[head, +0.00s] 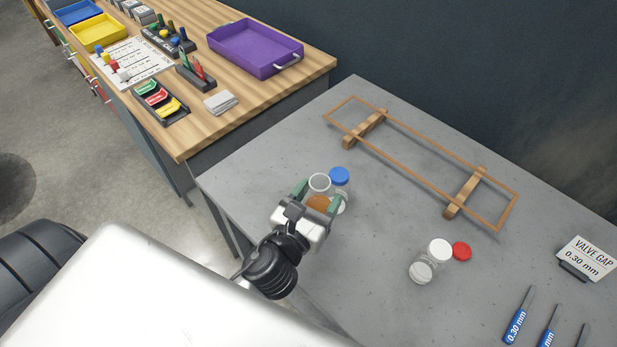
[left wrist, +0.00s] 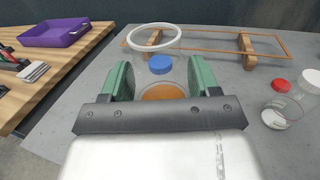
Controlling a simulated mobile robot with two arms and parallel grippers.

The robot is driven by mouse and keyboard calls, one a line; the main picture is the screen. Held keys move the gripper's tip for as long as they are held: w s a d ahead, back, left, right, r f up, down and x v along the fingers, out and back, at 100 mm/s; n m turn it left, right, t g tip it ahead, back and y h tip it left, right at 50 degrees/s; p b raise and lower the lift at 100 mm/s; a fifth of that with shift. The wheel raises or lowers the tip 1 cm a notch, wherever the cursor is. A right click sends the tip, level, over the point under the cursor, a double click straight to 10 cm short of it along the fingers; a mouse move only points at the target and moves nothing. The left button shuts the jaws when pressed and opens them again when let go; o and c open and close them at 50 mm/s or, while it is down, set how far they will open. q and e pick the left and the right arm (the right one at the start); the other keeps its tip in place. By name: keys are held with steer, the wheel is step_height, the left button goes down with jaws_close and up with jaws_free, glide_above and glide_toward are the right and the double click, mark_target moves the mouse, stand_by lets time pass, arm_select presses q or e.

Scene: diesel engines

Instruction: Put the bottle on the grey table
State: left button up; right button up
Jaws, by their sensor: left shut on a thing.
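My left gripper (head: 320,197) has its green fingers shut on a clear, open-topped bottle (head: 319,184) with orange-brown contents. In the left wrist view my left gripper (left wrist: 163,82) has a finger on each side of the brown contents (left wrist: 163,92), and the bottle's pale round rim (left wrist: 153,37) shows above. The bottle looks upright over the near left part of the grey table (head: 385,215). I cannot tell whether its base touches the tabletop. My right gripper is not in view.
A blue-capped jar (head: 339,177) stands close behind the held bottle. A white-capped jar (head: 439,250) and a red cap (head: 461,251) are to the right. A wooden rack (head: 384,115) lies at the back. The table's middle is clear. A wooden bench (head: 188,143) adjoins at left.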

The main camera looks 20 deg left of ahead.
arm_select(q)
steer(key=shift+w+r, duration=0.15)
steer(key=shift+w, duration=0.25)
steer(key=shift+w+a+f+b, duration=0.15)
steer(key=shift+w+a+f, duration=1.2)
steer(key=shift+f, duration=0.45)
steer(key=shift+w+a+f+b, duration=0.1)
steer(key=shift+w+a+f, duration=1.05)
steer(key=shift+a+f, duration=0.5)
steer(key=shift+w+a+f+b, duration=0.15)
steer(key=shift+w+a+f, duration=1.1)
steer(key=shift+f, duration=0.7)
steer(key=shift+f, duration=0.25)
steer(key=o, duration=1.1)
steer(key=shift+r, duration=0.1)
